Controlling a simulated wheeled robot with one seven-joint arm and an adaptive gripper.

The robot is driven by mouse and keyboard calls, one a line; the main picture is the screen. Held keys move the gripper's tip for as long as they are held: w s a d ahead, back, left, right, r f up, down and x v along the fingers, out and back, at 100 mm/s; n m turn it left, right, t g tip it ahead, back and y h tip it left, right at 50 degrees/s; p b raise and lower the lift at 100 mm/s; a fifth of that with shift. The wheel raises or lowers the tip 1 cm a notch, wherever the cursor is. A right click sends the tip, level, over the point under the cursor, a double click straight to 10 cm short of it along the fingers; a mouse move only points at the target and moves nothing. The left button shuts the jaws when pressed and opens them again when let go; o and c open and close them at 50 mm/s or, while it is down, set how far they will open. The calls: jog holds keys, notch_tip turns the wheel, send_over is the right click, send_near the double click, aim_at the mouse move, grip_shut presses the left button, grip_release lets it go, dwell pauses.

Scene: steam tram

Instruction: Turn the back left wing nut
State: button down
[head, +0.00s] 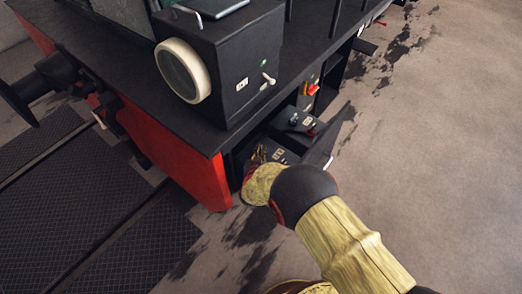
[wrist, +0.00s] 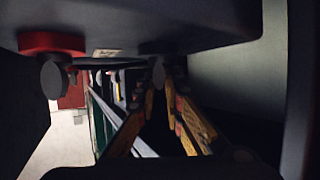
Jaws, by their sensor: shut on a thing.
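In the wrist view, a dark grey wing nut (wrist: 158,72) stands out from a dark mount on a black panel. The yellow fingers of my gripper (wrist: 162,88) come together on it from both sides, and their tips partly cover it. I take it to be the back left wing nut. A second grey wing nut (wrist: 54,76) on a red round base sits to the left, clear of the fingers. In the head view, my gripper (head: 257,154) reaches in at the tram's open lower corner. The wing nuts cannot be made out there.
The tram's black deck (head: 225,135) overhangs my gripper, with a red end beam (head: 180,158) to its left. A black box with a round lamp (head: 183,71) stands on the deck. An open flap (head: 328,140) is close to my gripper's right. Floor at right is free.

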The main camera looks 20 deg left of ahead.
jog(key=shift+a, duration=0.1)
jog(key=shift+r+m+h+p, duration=0.1)
jog(key=shift+m+h+p, duration=0.25)
jog(key=shift+m+h, duration=0.25)
jog(key=shift+m+h+p, duration=0.4)
jog(key=shift+m+h, duration=0.6)
jog(key=shift+h, duration=0.2)
jog(key=c, duration=1.9)
grip_release()
jog(key=v, duration=1.2)
